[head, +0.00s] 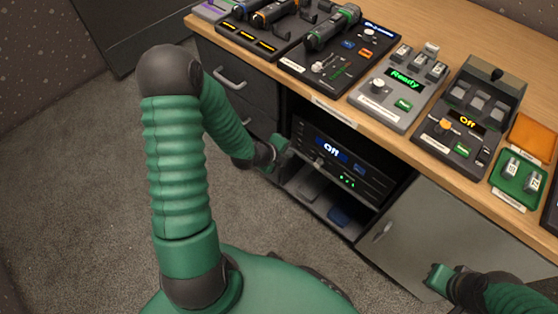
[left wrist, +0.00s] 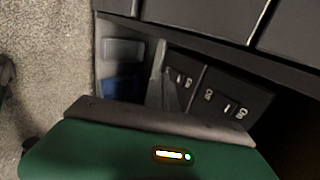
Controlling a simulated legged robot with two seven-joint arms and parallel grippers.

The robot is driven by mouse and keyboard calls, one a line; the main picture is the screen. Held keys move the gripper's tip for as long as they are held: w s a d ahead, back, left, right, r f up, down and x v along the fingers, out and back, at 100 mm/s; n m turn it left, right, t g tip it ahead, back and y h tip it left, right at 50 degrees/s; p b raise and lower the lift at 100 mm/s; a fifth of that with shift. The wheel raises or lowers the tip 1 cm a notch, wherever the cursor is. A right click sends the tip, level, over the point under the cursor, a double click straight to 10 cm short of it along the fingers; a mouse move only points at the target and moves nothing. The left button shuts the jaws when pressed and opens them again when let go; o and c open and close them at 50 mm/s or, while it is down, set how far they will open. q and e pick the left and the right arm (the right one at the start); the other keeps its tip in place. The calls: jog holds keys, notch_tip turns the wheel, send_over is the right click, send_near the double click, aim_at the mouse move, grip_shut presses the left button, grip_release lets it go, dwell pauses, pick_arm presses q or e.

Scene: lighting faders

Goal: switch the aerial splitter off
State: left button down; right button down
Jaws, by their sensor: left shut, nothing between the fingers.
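A black rack unit (head: 350,158) sits in the open cabinet bay under the desk. Its blue-lit display (head: 333,149) reads "Off", with small green lights below it. I cannot read a name on it, so I cannot tell whether it is the aerial splitter. My left gripper (head: 283,143) is shut and empty at the unit's left front; contact is unclear. In the left wrist view a dark switch panel (left wrist: 228,104) carries "Off" and "On" marks, close to the grey fingers (left wrist: 165,78). My right gripper (head: 436,278) is low at right, before the grey cabinet door.
Grey trays (head: 308,184) and a blue item (head: 345,215) lie below the unit. The grey door (head: 425,215) is to the right, drawers (head: 233,82) to the left. Consoles line the wooden desk (head: 480,35); one reads "Ready", another "Off". Carpet (head: 90,190) is free at left.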

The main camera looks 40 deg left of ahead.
pick_arm(q)
jog(key=shift+w+d, duration=0.15)
jog(key=shift+w, duration=0.85)
jog(key=shift+w+f, duration=0.1)
jog(key=shift+r+p, duration=0.55)
jog(key=shift+r, duration=0.3)
